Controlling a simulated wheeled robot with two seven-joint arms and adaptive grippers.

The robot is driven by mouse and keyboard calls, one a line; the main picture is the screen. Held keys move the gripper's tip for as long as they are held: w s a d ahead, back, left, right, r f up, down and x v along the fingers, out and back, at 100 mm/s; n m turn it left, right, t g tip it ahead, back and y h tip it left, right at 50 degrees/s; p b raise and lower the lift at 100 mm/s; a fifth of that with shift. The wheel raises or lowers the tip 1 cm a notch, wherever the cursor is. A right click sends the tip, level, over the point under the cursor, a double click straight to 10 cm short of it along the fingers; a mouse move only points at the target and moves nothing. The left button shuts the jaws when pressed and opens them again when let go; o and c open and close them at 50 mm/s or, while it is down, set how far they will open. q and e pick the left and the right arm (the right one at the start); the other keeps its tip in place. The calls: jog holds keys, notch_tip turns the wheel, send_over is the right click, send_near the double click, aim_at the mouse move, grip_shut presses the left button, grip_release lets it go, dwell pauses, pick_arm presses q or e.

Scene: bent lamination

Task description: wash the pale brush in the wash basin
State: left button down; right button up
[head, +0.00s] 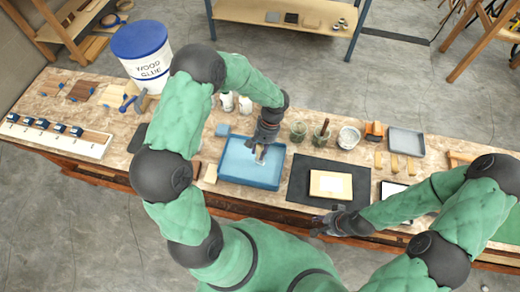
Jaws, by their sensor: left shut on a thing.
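The blue wash basin (233,170) is a shallow rectangular tray on the bench, left of the dark mat. My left gripper (262,143) reaches down over the basin's upper right part. It is shut on the pale brush (260,156), which points down into the basin; the gripper hides its upper part. I cannot tell whether the brush touches the basin floor. A small whitish patch shows in the basin near the brush. My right gripper (322,225) is at the bench's front edge, below the dark mat, with its fingers apart and nothing between them.
A pale block (330,184) lies on the dark mat (299,178). Glass jars (298,131), a white bowl (348,137) and white bottles (245,104) stand behind. A grey tray (406,141) is at the right. A wood glue bucket (143,53) stands at the back left.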

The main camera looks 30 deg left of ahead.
pick_arm(q)
jog(key=a, duration=0.3)
jog(key=s+a, duration=0.1)
jog(key=a, duration=0.1)
jog(key=shift+s+a, duration=0.2)
jog(key=shift+a, duration=0.2)
jog(key=shift+w+d+b, duration=0.2)
jog(key=shift+w+d, duration=0.05)
jog(key=shift+d, duration=0.75)
jog(key=shift+w+d+b, duration=0.2)
jog(key=shift+d, duration=0.75)
jog(key=shift+w+d+b, duration=0.2)
jog(key=shift+w+d, duration=0.05)
jog(key=shift+d, duration=0.75)
jog(key=a+r+p, duration=0.3)
jog(key=r+p, duration=0.1)
jog(key=r, duration=0.2)
jog(key=shift+s+r, duration=0.25)
jog(key=shift+s, duration=0.05)
notch_tip(320, 180, up, 5)
jog(key=p, duration=0.3)
